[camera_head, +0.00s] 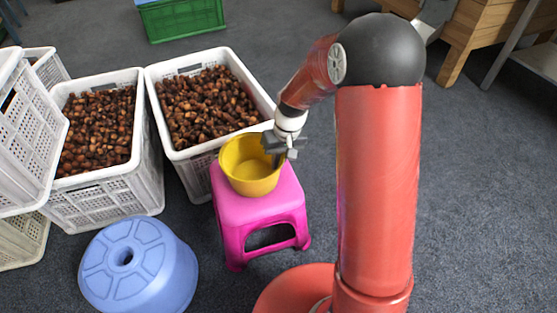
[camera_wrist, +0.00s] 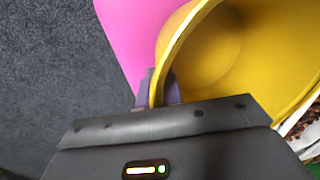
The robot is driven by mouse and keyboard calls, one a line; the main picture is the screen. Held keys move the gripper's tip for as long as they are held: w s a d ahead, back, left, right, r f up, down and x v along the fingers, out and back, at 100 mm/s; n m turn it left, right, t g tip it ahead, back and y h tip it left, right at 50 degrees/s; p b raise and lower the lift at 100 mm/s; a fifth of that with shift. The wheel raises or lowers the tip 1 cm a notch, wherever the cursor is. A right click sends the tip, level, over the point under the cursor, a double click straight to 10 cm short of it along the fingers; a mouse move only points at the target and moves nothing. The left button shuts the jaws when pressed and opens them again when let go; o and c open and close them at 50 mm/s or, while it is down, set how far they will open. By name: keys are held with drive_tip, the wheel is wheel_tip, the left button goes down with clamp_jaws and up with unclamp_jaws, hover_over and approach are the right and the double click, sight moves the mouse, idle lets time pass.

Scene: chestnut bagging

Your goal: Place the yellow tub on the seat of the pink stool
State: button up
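The yellow tub (camera_head: 247,172) is upright and looks empty, over the seat of the pink stool (camera_head: 238,208). It appears to rest on the seat, toward the back; a small gap beneath it cannot be ruled out. My gripper (camera_head: 282,153) is at the tub's right rim. In the wrist view my gripper (camera_wrist: 158,90) has one finger on each side of the rim of the yellow tub (camera_wrist: 215,55), close against it, so it looks shut on the wall. The pink stool (camera_wrist: 130,30) shows beside the tub. The underside of the tub is hidden.
White crates of chestnuts (camera_head: 148,120) stand close behind the stool and to the left. A green crate (camera_head: 165,24) and wooden furniture (camera_head: 480,35) are farther back. The grey floor at right is clear.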

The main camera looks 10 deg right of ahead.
drive_tip(key=o, duration=0.4)
drive_tip(key=s+d+r+t+p, duration=0.1)
drive_tip(key=s+d+r, duration=0.15)
drive_tip(key=r, duration=0.65)
drive_tip(key=s+d+r+t+p, duration=0.1)
drive_tip(key=s+r+p, duration=0.15)
drive_tip(key=r, duration=0.75)
drive_tip(key=s+d+r+m+t+h, duration=0.1)
drive_tip(key=s+r+t, duration=0.1)
drive_tip(key=s, duration=0.7)
drive_tip(key=s+d+r+m+t+h, duration=0.1)
drive_tip(key=s+d+r+t, duration=0.1)
drive_tip(key=s, duration=0.6)
drive_tip(key=shift+b+v, duration=0.35)
drive_tip(key=shift+v, duration=0.6)
drive_tip(key=shift+r, duration=0.1)
